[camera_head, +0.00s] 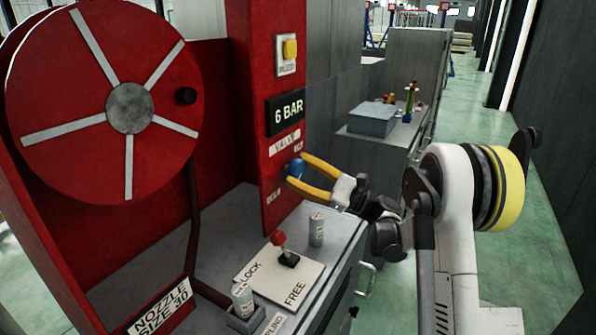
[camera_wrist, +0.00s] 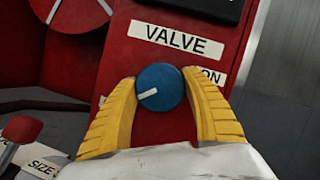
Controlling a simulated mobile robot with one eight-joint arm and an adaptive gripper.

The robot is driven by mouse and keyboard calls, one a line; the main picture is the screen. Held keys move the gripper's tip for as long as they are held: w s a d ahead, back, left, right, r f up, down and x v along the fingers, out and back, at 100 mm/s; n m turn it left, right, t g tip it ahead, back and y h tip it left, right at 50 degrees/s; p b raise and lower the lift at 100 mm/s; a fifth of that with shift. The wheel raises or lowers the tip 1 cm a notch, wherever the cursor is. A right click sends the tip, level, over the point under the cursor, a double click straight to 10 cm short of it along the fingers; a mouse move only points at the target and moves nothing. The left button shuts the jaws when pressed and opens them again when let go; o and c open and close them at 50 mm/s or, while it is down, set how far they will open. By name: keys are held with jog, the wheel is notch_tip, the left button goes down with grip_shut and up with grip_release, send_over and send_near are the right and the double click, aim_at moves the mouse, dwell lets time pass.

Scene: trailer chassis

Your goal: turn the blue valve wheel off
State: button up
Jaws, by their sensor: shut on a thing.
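The blue valve wheel (camera_head: 296,167) sits on the red panel, just below the "VALVE" label. In the wrist view the blue valve wheel (camera_wrist: 160,87) is a round knob with a white mark pointing to the lower left. An "ON" label (camera_wrist: 214,77) shows to its upper right. My gripper (camera_head: 304,170) has yellow fingers and reaches the panel from the right. In the wrist view my gripper (camera_wrist: 160,92) has one finger on each side of the wheel, shut on it.
A lever with a red knob (camera_head: 277,239) stands on a "LOCK/FREE" plate (camera_head: 262,275) below. A grey can (camera_head: 317,229) stands behind it on the cabinet. A large red reel (camera_head: 60,120) is at left. A yellow button (camera_head: 290,49) and a "6 BAR" sign (camera_head: 287,115) are above the wheel.

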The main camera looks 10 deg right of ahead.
jog(key=o, duration=1.2)
jog(key=v, duration=1.2)
